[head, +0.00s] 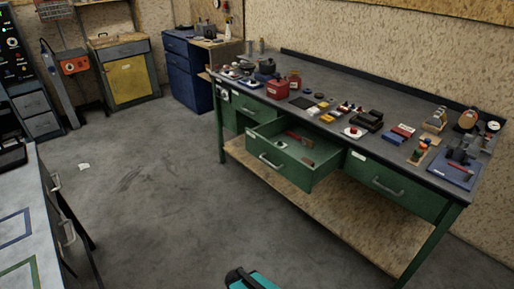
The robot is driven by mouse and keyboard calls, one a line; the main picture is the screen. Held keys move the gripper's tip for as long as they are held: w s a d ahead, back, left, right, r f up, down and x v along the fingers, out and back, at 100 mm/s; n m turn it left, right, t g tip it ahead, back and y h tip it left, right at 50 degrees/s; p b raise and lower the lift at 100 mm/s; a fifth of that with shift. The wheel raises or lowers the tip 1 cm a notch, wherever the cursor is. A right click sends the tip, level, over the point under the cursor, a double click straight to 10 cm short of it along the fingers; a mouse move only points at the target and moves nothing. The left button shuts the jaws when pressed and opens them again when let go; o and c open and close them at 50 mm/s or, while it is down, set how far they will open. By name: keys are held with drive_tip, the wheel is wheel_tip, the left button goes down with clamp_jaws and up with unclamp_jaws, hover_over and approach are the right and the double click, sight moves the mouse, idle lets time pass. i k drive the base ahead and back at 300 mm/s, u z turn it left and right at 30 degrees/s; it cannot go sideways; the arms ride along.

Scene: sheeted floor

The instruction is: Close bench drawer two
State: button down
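A long workbench (340,85) with a dark top and green frame stands along the right wall. Its middle green drawer (275,165) is pulled out, and a red-handled tool and a small brown item lie inside. The drawer's front has a grey bar handle (271,162) and a small pale label, too small to read. The right drawer (395,188) appears shut. The left drawer (248,107) also appears shut, partly hidden by the open one. I cannot read which drawer is numbered two. I do not see my gripper's fingers.
Several tools and parts cover the bench top, with a red box (276,89) near its left end. A wooden lower shelf (330,205) runs below. A pale table (22,215) stands at left.

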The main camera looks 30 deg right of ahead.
sight(328, 153)
drive_tip(key=z, duration=0.05)
drive_tip(key=i, duration=0.7)
drive_tip(key=u, duration=0.6)
drive_tip(key=i, duration=0.55)
drive_tip(key=u, duration=0.35)
